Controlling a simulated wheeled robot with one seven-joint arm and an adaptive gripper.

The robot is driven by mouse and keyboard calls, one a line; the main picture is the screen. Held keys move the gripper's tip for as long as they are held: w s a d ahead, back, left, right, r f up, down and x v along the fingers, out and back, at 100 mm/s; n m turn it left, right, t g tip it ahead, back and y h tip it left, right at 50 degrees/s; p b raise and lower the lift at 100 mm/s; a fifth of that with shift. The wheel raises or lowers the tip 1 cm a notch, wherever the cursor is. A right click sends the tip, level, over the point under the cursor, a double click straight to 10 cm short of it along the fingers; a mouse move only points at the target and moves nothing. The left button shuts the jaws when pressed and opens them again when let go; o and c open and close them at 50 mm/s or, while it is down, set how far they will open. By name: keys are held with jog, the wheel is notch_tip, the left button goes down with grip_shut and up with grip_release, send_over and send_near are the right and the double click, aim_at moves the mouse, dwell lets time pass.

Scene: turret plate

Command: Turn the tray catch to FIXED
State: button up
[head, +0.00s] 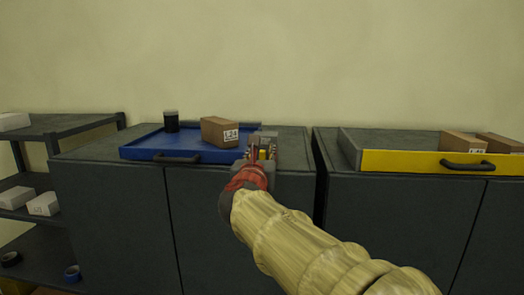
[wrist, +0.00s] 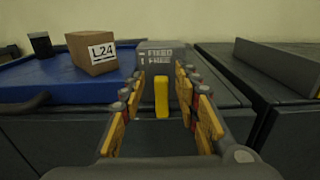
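The tray catch is a grey block (wrist: 160,47) marked FIXED and FREE, with a dash beside FIXED and an upright stroke beside FREE. Its yellow lever (wrist: 161,97) stands vertical, in line with the FREE mark. My gripper (wrist: 161,88) is open, with one yellow-padded finger on each side of the lever and a gap showing on both sides. In the head view my gripper (head: 262,150) is at the catch and hides most of it. The blue tray (head: 150,152) with a dark handle lies left of the catch on the cabinet top.
A second cabinet to the right carries a yellow-fronted tray (head: 400,161) with boxes. A shelf (head: 70,125) stands at far left.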

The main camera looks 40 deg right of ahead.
jog(key=shift+w+d, duration=0.45)
jog(key=shift+d, duration=0.15)
jog(key=c, duration=0.3)
grip_shut()
